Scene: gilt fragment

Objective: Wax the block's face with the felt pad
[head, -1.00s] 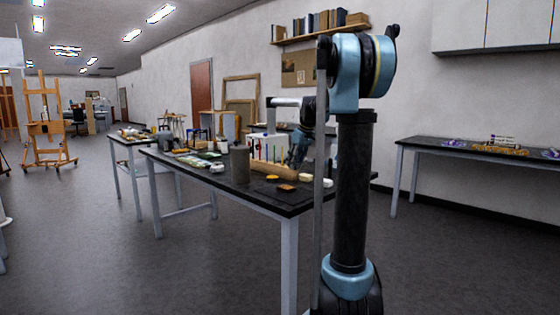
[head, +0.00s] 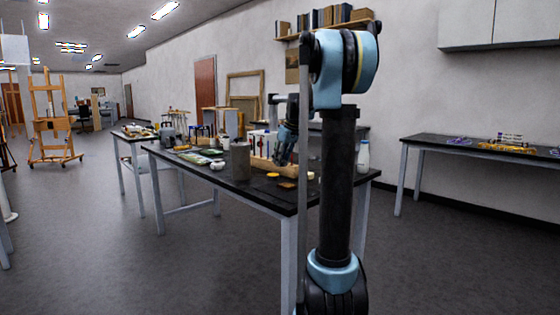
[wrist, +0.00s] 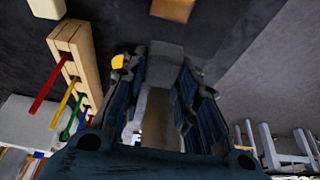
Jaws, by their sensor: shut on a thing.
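My gripper (head: 282,160) points down over the dark table in the head view, at the long wooden piece (head: 262,163). In the wrist view my gripper (wrist: 160,70) is shut on a grey piece (wrist: 165,58), which looks like the felt pad. Its far end shows between the fingertips and the fingers cover its sides. A grey-brown upright block (head: 240,161) stands on the table left of the gripper in the head view; I cannot tell whether it is the block to wax. A small yellow disc (head: 272,174) lies near the front of the table.
A wooden rack (wrist: 78,55) with coloured rods is left of the fingers in the wrist view. A brown piece (head: 287,185) lies near the table's front edge. A white bottle (head: 363,156) stands behind my arm. Tools and jars crowd the table's left end.

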